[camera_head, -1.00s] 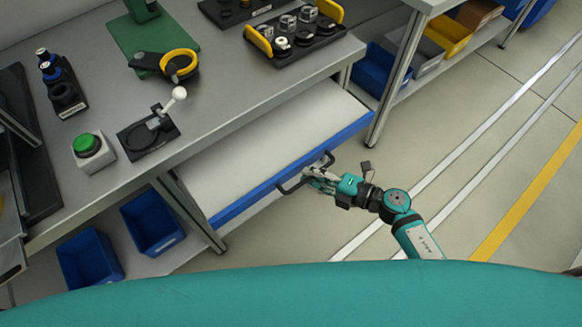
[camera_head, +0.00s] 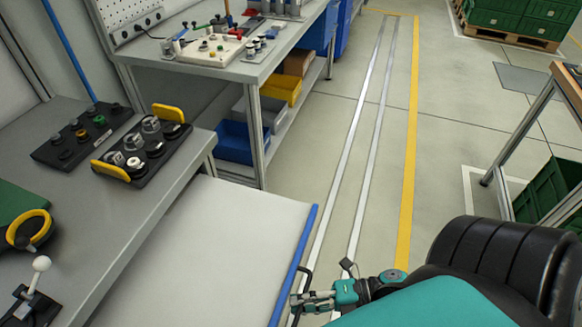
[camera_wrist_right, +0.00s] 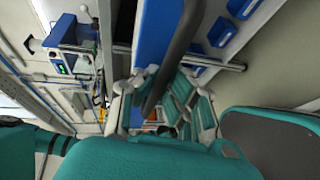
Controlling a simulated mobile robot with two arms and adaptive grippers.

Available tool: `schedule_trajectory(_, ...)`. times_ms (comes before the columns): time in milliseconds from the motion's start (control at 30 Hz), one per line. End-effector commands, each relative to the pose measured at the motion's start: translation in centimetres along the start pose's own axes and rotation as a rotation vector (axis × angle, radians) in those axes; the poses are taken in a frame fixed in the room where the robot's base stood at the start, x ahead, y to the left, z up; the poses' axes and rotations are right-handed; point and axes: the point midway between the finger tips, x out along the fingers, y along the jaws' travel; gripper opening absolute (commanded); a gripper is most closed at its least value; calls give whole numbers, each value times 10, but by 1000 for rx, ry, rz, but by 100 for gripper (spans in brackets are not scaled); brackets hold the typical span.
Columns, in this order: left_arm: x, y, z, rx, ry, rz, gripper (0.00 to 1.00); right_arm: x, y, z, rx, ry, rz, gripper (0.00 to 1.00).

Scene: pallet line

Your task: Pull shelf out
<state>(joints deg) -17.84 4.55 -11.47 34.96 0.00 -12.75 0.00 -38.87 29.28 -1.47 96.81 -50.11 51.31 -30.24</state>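The shelf (camera_head: 225,235), a white board with a blue front edge (camera_head: 296,255), stands out from under the grey workbench in the head view. A dark bar handle (camera_head: 304,272) is on its front edge. My right gripper (camera_head: 303,300) is at this handle, its fingers closed around the bar. In the right wrist view the dark handle (camera_wrist_right: 176,52) runs between the fingers of the gripper (camera_wrist_right: 160,98), with the blue edge (camera_wrist_right: 152,35) behind it. The shelf's near end is cut off by the picture. My left gripper is in neither view.
The workbench (camera_head: 170,180) carries a black tray with yellow handles (camera_head: 145,148) and a white-knobbed lever (camera_head: 38,268). A second bench (camera_head: 262,68) with bins below stands beyond. The floor (camera_head: 340,130) right of the shelf is clear; a table (camera_head: 568,85) stands right.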

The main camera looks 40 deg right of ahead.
Motion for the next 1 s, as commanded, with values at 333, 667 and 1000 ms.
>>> schedule_trajectory(333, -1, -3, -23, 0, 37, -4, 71, -3, 2, 0, 4, 6, 4, 6)
schedule_trajectory(667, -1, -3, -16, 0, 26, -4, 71, -2, 1, -1, 3, 5, 1, 21)
schedule_trajectory(1000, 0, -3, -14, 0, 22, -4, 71, -40, -1, -2, 5, 4, -5, 21)
